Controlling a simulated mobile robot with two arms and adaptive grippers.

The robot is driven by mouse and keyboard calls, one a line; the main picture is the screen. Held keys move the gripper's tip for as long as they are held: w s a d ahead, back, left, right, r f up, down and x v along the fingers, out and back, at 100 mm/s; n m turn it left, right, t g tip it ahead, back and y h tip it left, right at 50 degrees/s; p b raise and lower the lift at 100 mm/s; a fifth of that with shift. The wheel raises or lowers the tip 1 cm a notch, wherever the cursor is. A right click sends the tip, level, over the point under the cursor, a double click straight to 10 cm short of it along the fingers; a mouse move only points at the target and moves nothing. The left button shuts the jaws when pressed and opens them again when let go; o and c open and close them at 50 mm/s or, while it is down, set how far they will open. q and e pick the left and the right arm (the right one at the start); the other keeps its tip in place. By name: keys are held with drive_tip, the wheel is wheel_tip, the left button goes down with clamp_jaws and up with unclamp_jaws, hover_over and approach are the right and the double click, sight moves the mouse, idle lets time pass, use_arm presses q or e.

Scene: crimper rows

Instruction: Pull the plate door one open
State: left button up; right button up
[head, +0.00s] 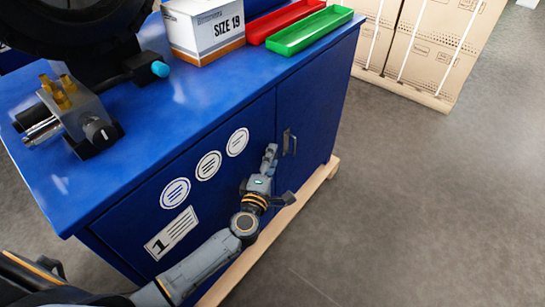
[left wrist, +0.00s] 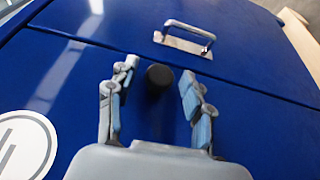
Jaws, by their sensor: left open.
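The blue cabinet's near door (head: 190,215) carries a "1" label and round white stickers; it is shut. My left gripper (head: 277,174) is open in front of this door's right edge. In the left wrist view, the open gripper (left wrist: 157,92) has a dark round knob-like piece (left wrist: 159,76) between its fingers, against the near door (left wrist: 60,85) just below the seam. I cannot tell whether the fingers touch it. A metal bar handle (head: 289,142) is on the panel beyond the seam; it also shows in the left wrist view (left wrist: 189,36). My right gripper is out of view.
On the cabinet top (head: 185,105) are a "SIZE 19" box (head: 205,30), a red tray (head: 283,20), a green tray (head: 310,30) and a metal device (head: 75,115). A wooden base (head: 285,220) sticks out below. Cartons (head: 430,45) stand at the back right. The grey floor (head: 430,200) is clear.

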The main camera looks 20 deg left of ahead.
use_arm(q)
drive_tip(key=shift+w, duration=0.65)
clamp_jaws()
drive_tip(key=shift+d, duration=0.1)
